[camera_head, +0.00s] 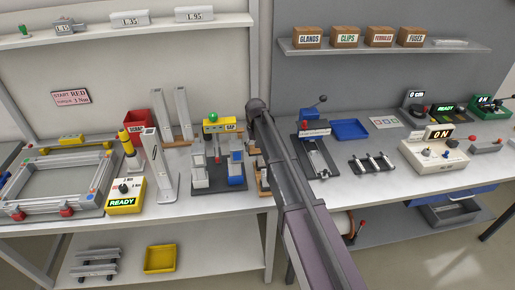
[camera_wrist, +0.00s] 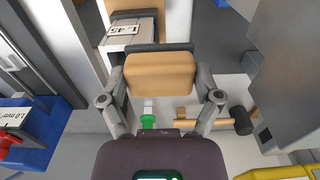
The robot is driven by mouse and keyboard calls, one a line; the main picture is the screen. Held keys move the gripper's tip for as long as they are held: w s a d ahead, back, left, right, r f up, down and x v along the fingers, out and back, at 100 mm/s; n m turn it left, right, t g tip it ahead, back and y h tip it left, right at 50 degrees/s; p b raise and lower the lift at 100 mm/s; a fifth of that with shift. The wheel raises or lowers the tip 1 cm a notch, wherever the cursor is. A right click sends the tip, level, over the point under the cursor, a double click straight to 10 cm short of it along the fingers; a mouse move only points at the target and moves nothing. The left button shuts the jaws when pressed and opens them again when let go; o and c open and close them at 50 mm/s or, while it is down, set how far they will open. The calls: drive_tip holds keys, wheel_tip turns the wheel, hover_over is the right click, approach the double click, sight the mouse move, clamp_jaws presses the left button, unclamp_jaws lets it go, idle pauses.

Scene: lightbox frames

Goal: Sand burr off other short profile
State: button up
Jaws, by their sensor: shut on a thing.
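My gripper (camera_wrist: 160,76) is shut on a tan sanding block (camera_wrist: 158,73), one finger on each side in the wrist view. A dark strip runs along the block's far edge. Just beyond is a grey piece (camera_wrist: 128,37) with a "1.45" label; I cannot tell whether the block touches it. In the head view my arm hides the gripper and block. Pale upright pieces (camera_head: 200,172) stand in a dark fixture (camera_head: 218,190) on the bench, left of my arm. Short profiles (camera_head: 97,254) lie on the lower shelf. No burr can be made out.
A blue device with a red knob (camera_wrist: 8,145) is at the wrist view's left; a hammer (camera_wrist: 241,121) lies at right. Tall profiles (camera_head: 160,165), a yellow control box (camera_head: 125,195) and a frame fixture (camera_head: 55,185) stand left. A small rack (camera_head: 372,163) and an ON box (camera_head: 435,148) stand right.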

drive_tip(key=shift+r, duration=0.1)
drive_tip(key=shift+r+p, duration=2.9)
drive_tip(key=shift+p, duration=0.15)
drive_tip(key=shift+r, duration=0.1)
drive_tip(key=shift+r+p, duration=1.45)
drive_tip(key=shift+p, duration=0.05)
drive_tip(key=shift+f, duration=0.1)
